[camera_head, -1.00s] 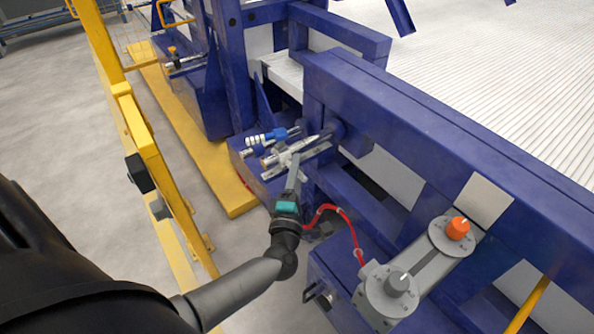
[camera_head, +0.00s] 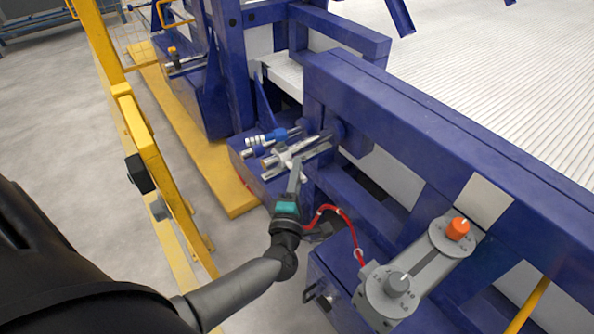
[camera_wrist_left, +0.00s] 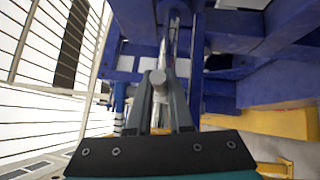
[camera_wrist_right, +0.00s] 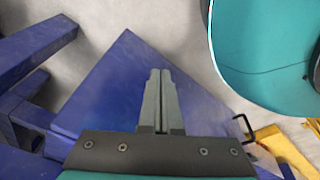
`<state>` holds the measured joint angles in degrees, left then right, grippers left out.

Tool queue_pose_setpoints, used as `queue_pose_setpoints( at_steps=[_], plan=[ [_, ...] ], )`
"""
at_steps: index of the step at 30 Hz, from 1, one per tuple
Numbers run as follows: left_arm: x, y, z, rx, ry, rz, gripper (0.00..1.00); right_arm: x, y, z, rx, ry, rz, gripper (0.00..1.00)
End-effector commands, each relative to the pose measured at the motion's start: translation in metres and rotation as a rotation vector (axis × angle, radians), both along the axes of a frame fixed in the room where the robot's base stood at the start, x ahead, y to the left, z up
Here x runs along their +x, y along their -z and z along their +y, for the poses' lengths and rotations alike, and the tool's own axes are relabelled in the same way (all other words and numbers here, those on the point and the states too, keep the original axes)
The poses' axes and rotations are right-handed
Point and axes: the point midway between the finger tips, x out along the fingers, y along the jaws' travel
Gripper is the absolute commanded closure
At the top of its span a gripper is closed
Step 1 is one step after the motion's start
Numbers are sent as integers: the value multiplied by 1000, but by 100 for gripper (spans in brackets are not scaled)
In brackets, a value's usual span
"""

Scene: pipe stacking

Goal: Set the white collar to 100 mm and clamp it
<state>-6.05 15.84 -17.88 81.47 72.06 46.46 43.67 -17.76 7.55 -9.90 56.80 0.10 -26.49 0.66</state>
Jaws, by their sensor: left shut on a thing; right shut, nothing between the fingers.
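A pale collar (camera_head: 284,156) sits on a metal rod (camera_head: 304,145) that sticks out from the blue frame. My left gripper (camera_head: 298,165) reaches up to it from below in the head view. In the left wrist view my left gripper (camera_wrist_left: 160,100) is shut on a round grey knob (camera_wrist_left: 158,77) at the collar, with the shiny rod (camera_wrist_left: 172,40) running away behind it. The fingers hide part of the collar, and no scale reading is legible. My right gripper (camera_wrist_right: 161,100) is shut and empty above a blue surface in the right wrist view.
A blue-and-white ringed rod (camera_head: 265,137) lies just beside the collar's rod. A red hose (camera_head: 345,217) runs close to my left wrist. A grey plate with an orange knob (camera_head: 457,228) and a grey knob (camera_head: 397,284) is at right. A yellow rail (camera_head: 150,155) stands at left.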

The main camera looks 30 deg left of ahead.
Motion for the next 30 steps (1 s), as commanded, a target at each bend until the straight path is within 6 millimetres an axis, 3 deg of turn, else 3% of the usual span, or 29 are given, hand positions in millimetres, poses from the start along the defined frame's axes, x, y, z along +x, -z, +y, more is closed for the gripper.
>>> queue_pose_setpoints(
  at_steps=[21, 30],
  plan=[
    [1, 0, -1, -1, 0, 1, 100, -1, 1, 0, -1, 0, 3, 100],
    [34, 1, -15, -4, 0, -1, 100, 13, -7, 12, 12, 2, 1, 100]
  ],
)
